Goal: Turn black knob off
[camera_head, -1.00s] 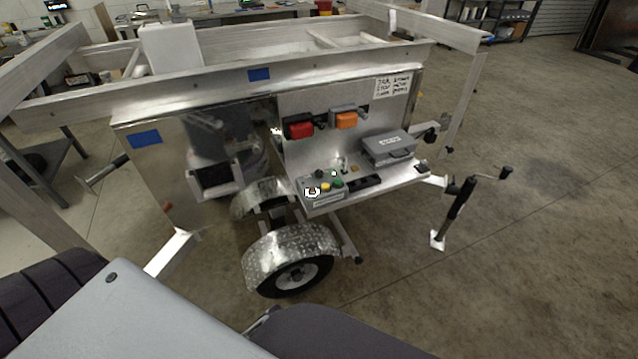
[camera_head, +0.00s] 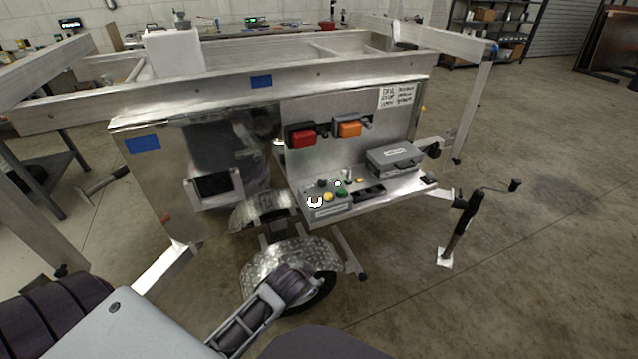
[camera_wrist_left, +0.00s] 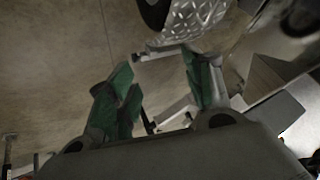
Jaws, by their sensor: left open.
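A small grey control box (camera_head: 330,208) stands on the trailer's side shelf in the head view. A small dark knob (camera_head: 322,183) is on its top, behind a yellow button (camera_head: 328,197) and a green button (camera_head: 341,194). A white ring-shaped part (camera_head: 314,202) sits at its front left. The knob's setting is too small to read. My left gripper (camera_wrist_left: 158,75) is open and empty in the left wrist view, with green finger pads, near the trailer's wheel fender. The control box cannot be made out there. My right gripper is not in view.
The tread-plate fender (camera_head: 262,265) and its wheel are below the shelf. A grey case (camera_head: 393,157) is right of the box; red (camera_head: 302,134) and orange (camera_head: 348,129) units are on the panel above. A crank jack (camera_head: 462,225) stands at right.

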